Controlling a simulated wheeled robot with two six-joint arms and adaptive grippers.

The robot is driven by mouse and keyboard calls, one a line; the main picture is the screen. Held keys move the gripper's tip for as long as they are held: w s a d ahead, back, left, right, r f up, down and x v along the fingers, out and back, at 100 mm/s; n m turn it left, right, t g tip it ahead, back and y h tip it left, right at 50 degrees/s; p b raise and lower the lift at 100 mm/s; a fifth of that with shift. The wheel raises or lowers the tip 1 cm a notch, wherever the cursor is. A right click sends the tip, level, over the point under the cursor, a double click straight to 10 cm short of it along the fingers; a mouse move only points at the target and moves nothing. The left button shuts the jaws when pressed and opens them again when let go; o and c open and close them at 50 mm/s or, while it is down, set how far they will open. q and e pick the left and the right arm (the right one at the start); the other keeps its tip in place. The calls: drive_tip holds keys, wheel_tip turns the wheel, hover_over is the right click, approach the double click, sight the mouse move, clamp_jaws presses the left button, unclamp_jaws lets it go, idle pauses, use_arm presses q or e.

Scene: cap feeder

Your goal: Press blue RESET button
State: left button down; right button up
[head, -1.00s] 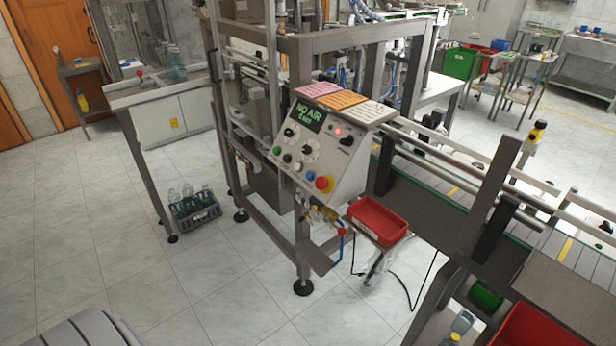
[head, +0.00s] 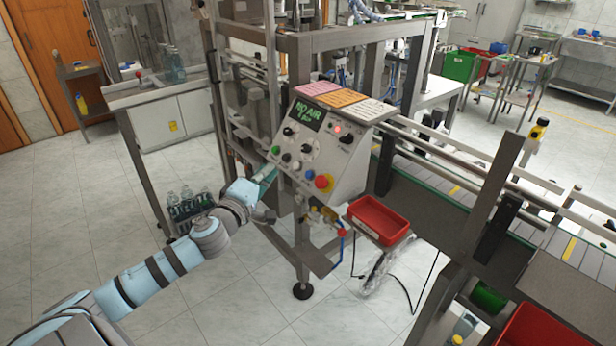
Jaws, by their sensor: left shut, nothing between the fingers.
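The blue button (head: 310,174) sits on the lower part of the sloped grey control panel (head: 346,168), just left of the red emergency knob on its yellow base (head: 323,182). Its label is too small to read. My left gripper (head: 268,174) is shut and empty, at the panel's lower left edge. In the picture it is left of the blue button and apart from it. I cannot tell whether it touches the panel. My right gripper is not in view.
A green button (head: 276,150) and black and white controls share the panel. Its display (head: 308,116) reads "NO AIR". A red tray (head: 379,220) stands below right. A steel frame (head: 298,230) carries the panel. A bottle crate (head: 190,212) is on the floor behind my left arm.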

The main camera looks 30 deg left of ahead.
sight(309, 175)
use_arm(q)
drive_tip(key=shift+d+r+n, duration=0.15)
drive_tip(key=shift+d+r, duration=0.05)
drive_tip(key=shift+r, duration=0.35)
drive_tip(key=shift+d+r+n, duration=0.15)
drive_tip(key=shift+d+r, duration=0.05)
drive_tip(key=shift+r, duration=0.3)
drive_tip(key=shift+w+f, duration=0.1)
drive_tip(key=w+d+f, duration=0.2)
drive_tip(key=w+f, duration=0.3)
drive_tip(key=w, duration=0.1)
drive_tip(key=shift+w, duration=0.4)
idle(0.5)
drive_tip(key=shift+w+d+f+b, duration=0.15)
drive_tip(key=shift+w+f+b, duration=0.1)
drive_tip(key=shift+w+b, duration=0.05)
